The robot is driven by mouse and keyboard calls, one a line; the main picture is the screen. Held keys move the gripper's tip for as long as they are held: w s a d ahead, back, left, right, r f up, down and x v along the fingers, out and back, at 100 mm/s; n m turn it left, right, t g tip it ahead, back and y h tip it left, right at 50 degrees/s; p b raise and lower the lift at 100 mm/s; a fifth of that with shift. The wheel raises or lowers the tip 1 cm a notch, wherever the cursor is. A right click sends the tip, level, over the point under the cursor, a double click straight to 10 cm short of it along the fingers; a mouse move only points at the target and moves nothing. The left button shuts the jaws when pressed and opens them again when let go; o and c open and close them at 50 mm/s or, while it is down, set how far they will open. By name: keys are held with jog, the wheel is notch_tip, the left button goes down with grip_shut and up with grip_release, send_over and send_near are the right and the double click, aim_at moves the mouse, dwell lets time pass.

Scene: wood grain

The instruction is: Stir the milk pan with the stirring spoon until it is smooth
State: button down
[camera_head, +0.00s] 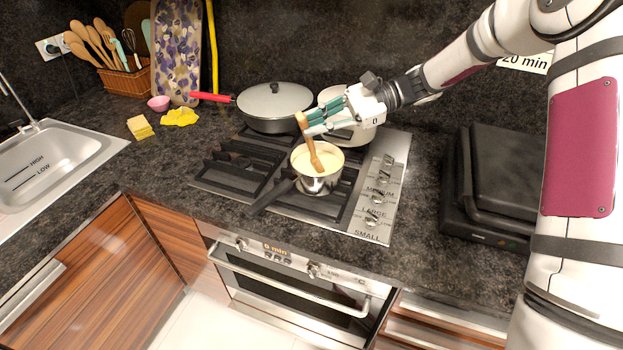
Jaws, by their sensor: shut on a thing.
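The milk pan (330,185) is a small steel pan with a dark handle pointing to the front left. It stands on the front part of the gas hob and holds a pale cream liquid (328,157). The wooden stirring spoon (309,146) stands tilted in the pan, its lower end in the liquid and its top leaning left. My gripper (308,125) is above the pan's back rim, shut on the upper part of the spoon. The spoon's tip below the surface is hidden.
A lidded frying pan (274,108) with a red handle and a pale pot (357,136) stand on the back burners, close to my gripper. A black appliance (497,180) is at right.

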jog(key=shift+r+p, duration=0.4)
jog(key=shift+r, duration=2.15)
notch_tip(320, 180, up, 5)
jog(key=shift+p, duration=0.3)
